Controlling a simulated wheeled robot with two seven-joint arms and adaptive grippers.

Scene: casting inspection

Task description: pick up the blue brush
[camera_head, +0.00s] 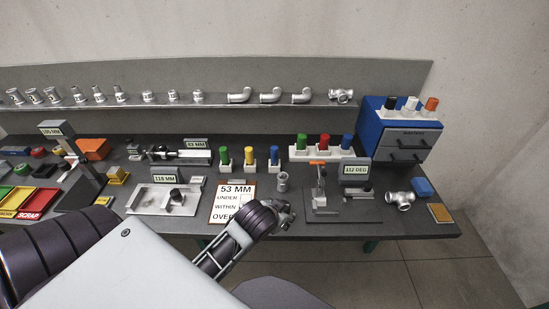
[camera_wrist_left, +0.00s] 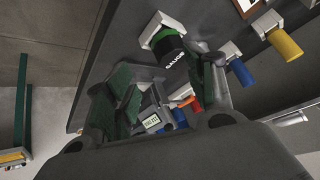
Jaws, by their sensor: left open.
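No item is plainly a brush; I cannot tell which blue thing it is. A blue upright cylinder (camera_head: 274,154) stands in a small white holder beside a yellow and a green one. Another blue cylinder (camera_head: 346,140) stands at the right end of a white rack. A blue block (camera_head: 422,187) lies at the bench's right. My left gripper (camera_head: 284,212) is over the front of the bench, apart from all three. In the left wrist view its jaws (camera_wrist_left: 165,90) are open, with blue cylinders (camera_wrist_left: 241,72) seen beyond them. My right gripper is not in view.
A 53 MM card (camera_head: 233,199) lies left of the gripper. A blue drawer cabinet (camera_head: 400,131) stands at the right, and metal fittings line the back shelf (camera_head: 190,104).

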